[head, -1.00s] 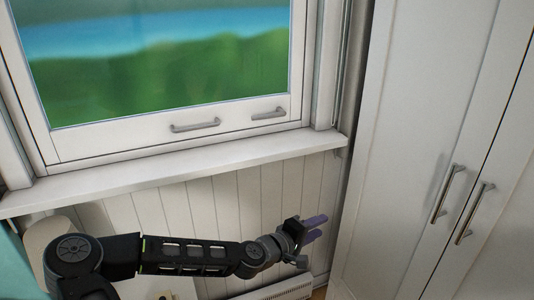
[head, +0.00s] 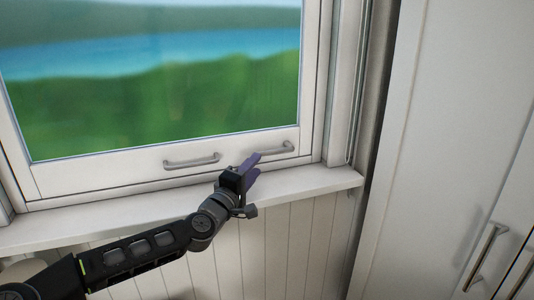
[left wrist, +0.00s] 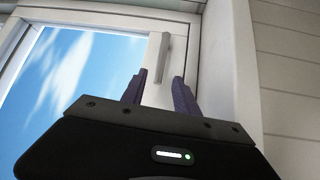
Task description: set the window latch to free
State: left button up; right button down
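The window (head: 160,85) has a white frame with two grey metal bars on its bottom rail. The left bar is a longer pull handle (head: 192,161). The right bar, which looks like the latch (head: 284,148), is shorter and lies nearly level along the rail; it also shows in the left wrist view (left wrist: 163,55), ahead of the fingers. My left gripper (head: 254,166) is just below and left of the latch, with its purple fingers apart and empty. In the left wrist view my left gripper (left wrist: 159,86) appears short of the latch, not touching it. My right gripper is out of view.
A white sill (head: 310,180) juts out below the window, under my left gripper. A tall white cabinet (head: 450,120) with bar handles (head: 487,257) stands at the right. The space in front of the latch is otherwise clear.

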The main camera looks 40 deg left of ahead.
aim_at(265, 155)
pick_arm(q)
jog(key=shift+p+x, duration=0.4)
jog(key=shift+x, duration=3.5)
jog(key=shift+c, duration=0.3)
jog(key=shift+f, duration=0.1)
grip_shut()
